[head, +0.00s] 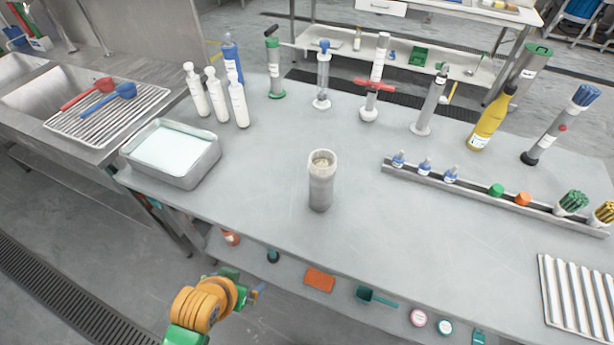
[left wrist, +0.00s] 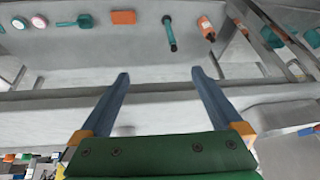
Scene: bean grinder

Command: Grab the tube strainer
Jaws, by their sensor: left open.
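A grey cylinder with a pale, open top (head: 321,185), which I take to be the tube strainer, stands upright near the middle of the grey table (head: 270,215). Its top seems to hold something beige. My left gripper (head: 258,291) is below and to the left of it, in front of the table's front edge and apart from it. In the left wrist view, the left gripper (left wrist: 160,75) has its two blue-grey fingers wide apart with nothing between them. The cylinder cannot be made out in that view. My right gripper is not in view.
A metal tray (head: 205,160) and white bottles (head: 239,105) stand on the table's left. A rail with small caps (head: 480,187) lies to the right. Several upright tools line the back. A lower shelf holds an orange block (head: 320,279) and a green scoop (head: 375,297). Table around the cylinder is clear.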

